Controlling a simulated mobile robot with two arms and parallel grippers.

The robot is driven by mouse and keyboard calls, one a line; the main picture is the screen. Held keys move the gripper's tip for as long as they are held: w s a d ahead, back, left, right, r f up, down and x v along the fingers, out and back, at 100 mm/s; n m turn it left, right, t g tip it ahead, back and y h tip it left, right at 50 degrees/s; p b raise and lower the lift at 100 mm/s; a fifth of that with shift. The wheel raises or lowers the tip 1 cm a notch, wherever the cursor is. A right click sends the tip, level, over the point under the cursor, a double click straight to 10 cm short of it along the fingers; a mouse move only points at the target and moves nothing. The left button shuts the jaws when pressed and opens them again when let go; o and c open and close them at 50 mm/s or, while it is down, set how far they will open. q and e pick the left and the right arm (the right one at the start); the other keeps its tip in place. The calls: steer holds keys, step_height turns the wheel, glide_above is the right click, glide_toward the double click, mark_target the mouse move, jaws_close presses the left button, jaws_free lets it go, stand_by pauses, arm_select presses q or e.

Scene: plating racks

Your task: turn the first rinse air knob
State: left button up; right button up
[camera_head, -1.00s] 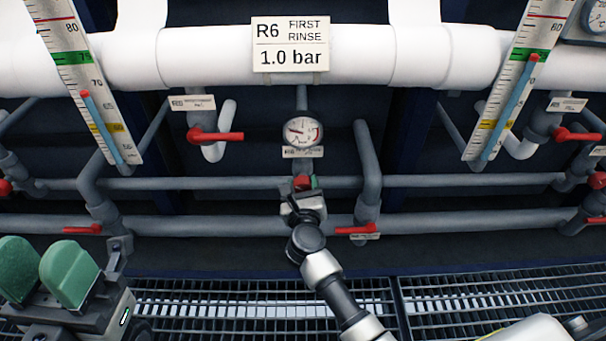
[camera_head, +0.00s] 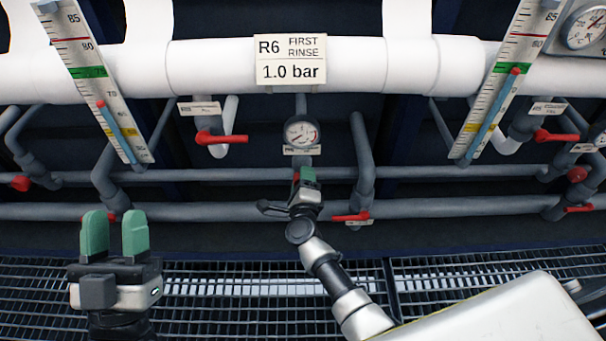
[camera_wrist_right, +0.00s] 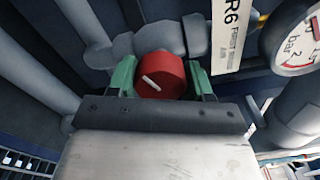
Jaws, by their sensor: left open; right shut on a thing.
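The red air knob (camera_wrist_right: 161,76) with a white mark on its face shows in the right wrist view. My right gripper (camera_wrist_right: 163,82) is shut on it, with one green finger on each side. In the head view my right gripper (camera_head: 305,178) mostly hides the knob, below the round gauge (camera_head: 301,133). The sign (camera_head: 290,60) above reads R6 FIRST RINSE 1.0 bar. The gauge also shows in the right wrist view (camera_wrist_right: 296,45), beside a label strip (camera_wrist_right: 226,35) reading R6 FIRST RINSE. My left gripper (camera_head: 115,235) is open and empty at the lower left, fingers upward.
Grey pipes (camera_head: 230,212) run across behind the grippers. Red lever handles stand left (camera_head: 222,138) and right (camera_head: 352,217) of the knob. A thermometer scale (camera_head: 105,90) hangs at the left and another (camera_head: 505,80) at the right. Metal grating (camera_head: 230,290) lies below.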

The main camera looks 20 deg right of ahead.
steer(key=n+p, duration=0.1)
steer(key=n, duration=0.2)
steer(key=shift+p, duration=0.4)
arm_select(q)
step_height(320, 180, down, 8)
steer(key=w+g+y, duration=0.2)
steer(key=g, duration=0.5)
steer(key=shift+w+a+r+y, duration=0.2)
steer(key=shift+w+a+y, duration=0.05)
steer(key=shift+a+y, duration=0.1)
arm_select(e)
steer(key=shift+n, duration=0.7)
steer(key=o, duration=0.9)
arm_select(q)
steer(key=shift+p, duration=0.3)
arm_select(e)
steer(key=shift+s, duration=0.1)
